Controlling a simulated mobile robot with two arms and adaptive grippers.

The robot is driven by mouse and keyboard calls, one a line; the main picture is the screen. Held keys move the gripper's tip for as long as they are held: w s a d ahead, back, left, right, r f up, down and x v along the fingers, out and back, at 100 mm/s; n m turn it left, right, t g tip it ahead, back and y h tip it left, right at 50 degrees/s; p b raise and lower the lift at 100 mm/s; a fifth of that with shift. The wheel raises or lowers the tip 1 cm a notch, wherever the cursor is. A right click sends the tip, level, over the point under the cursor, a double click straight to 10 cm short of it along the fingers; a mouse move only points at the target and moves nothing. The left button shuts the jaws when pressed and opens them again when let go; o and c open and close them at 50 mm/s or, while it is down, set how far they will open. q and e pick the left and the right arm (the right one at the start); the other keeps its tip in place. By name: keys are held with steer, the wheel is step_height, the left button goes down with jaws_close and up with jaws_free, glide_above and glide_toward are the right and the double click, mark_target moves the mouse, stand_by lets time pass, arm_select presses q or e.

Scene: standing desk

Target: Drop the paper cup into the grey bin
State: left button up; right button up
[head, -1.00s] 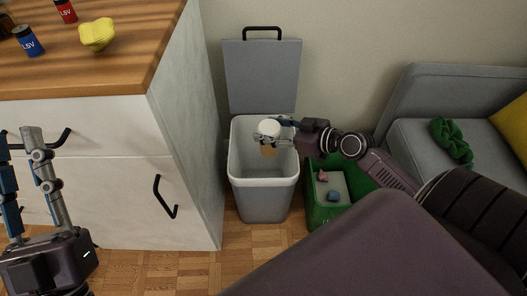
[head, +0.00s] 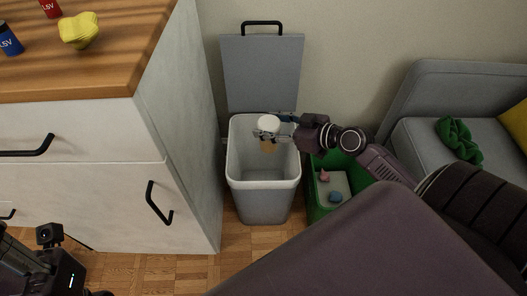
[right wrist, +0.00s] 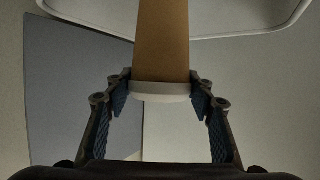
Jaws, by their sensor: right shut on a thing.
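The paper cup (head: 268,147) has a brown body and a white top (head: 268,122). My right gripper (head: 274,130) is shut on it near the white top and holds it over the opening of the grey bin (head: 262,205). In the right wrist view, the two fingers press on either side of the cup (right wrist: 161,45) at its white rim. The bin stands on the floor with its lid (head: 262,72) raised against the wall. My left gripper (head: 45,262) is partly in view at the lower left, its fingers not clear.
A green bin (head: 320,207) with a few small items stands right of the grey bin, partly behind my right arm. A white cabinet (head: 95,130) with a wooden top is on the left. A grey sofa (head: 425,90) is on the right.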

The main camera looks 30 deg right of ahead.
step_height(320, 180, down, 3)
steer(key=shift+r+b, duration=0.15)
steer(key=shift+b, duration=0.9)
steer(key=shift+f+b, duration=0.55)
steer(key=shift+f, duration=0.1)
steer(key=o, duration=0.9)
steer(key=shift+s+d, duration=0.1)
steer(key=shift+s+d, duration=0.1)
steer(key=shift+s, duration=0.1)
steer(key=v, duration=1.1)
steer(key=shift+s+r, duration=0.1)
steer(key=shift+r, duration=0.2)
